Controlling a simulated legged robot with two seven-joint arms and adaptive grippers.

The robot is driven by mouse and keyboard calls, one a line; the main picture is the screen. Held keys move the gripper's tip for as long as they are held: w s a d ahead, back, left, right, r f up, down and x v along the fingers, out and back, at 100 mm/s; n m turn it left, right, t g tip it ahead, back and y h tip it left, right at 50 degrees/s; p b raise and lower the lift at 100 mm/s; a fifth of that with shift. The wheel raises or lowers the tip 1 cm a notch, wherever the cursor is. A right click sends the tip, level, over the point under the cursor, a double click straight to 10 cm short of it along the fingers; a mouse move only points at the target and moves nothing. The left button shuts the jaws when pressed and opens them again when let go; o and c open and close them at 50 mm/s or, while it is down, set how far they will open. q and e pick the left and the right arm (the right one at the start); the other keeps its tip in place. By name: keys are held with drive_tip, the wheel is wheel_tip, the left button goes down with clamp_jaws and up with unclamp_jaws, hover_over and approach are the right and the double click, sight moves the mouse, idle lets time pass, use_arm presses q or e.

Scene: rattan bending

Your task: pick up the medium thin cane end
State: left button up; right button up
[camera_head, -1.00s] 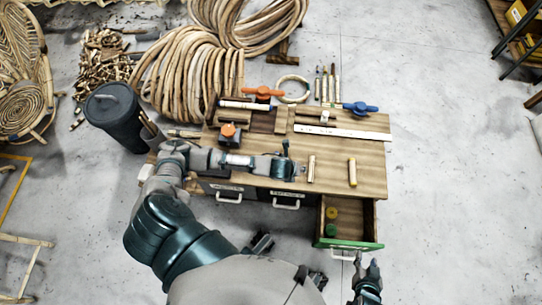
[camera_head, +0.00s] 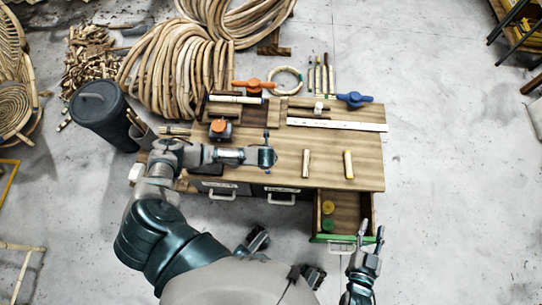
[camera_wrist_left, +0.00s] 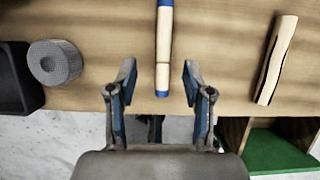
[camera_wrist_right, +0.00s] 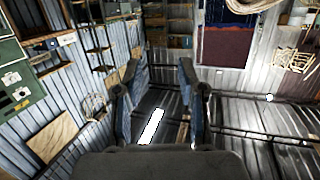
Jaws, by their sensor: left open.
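A pale cane piece with blue ends (camera_wrist_left: 163,48) lies on the table in the left wrist view, in line with the gap between the fingers; I cannot tell its size class. My left gripper (camera_wrist_left: 157,85) is open, with nothing between its fingertips touching them. In the head view the left gripper (camera_head: 266,157) is over the table and mostly hides that piece. A plain tan cane piece (camera_head: 306,163) and a yellow-ended one (camera_head: 348,165) lie to the right. My right gripper (camera_head: 371,232) is open and empty beside the drawer, also in the right wrist view (camera_wrist_right: 158,80).
The wooden table (camera_head: 365,178) has an open green-fronted drawer (camera_head: 330,238) at its front right. A ruler (camera_head: 340,125), orange clamp (camera_head: 252,87) and blue clamp (camera_head: 354,99) lie at the back. A dark bin (camera_head: 98,105) stands left.

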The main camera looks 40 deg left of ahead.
use_arm(q)
drive_tip(key=shift+w+a+f, duration=0.15)
drive_tip(key=shift+f, duration=0.25)
drive_tip(key=shift+w+f, duration=0.1)
drive_tip(key=shift+f, duration=0.15)
drive_tip(key=b+x, duration=0.2)
drive_tip(key=x, duration=0.1)
drive_tip(key=b+x, duration=0.1)
drive_tip(key=shift+d+f, duration=0.2)
drive_tip(key=shift+d, duration=0.1)
drive_tip(key=shift+w+a, duration=0.1)
drive_tip(key=shift+w, duration=0.05)
use_arm(e)
wheel_tip(320, 180, up, 8)
drive_tip(key=a+t+y, duration=0.1)
drive_tip(key=t, duration=0.5)
drive_tip(key=shift+s, duration=0.15)
use_arm(q)
drive_tip(key=c, duration=1)
use_arm(e)
drive_tip(key=shift+f+y, duration=0.2)
drive_tip(key=shift+y, duration=0.1)
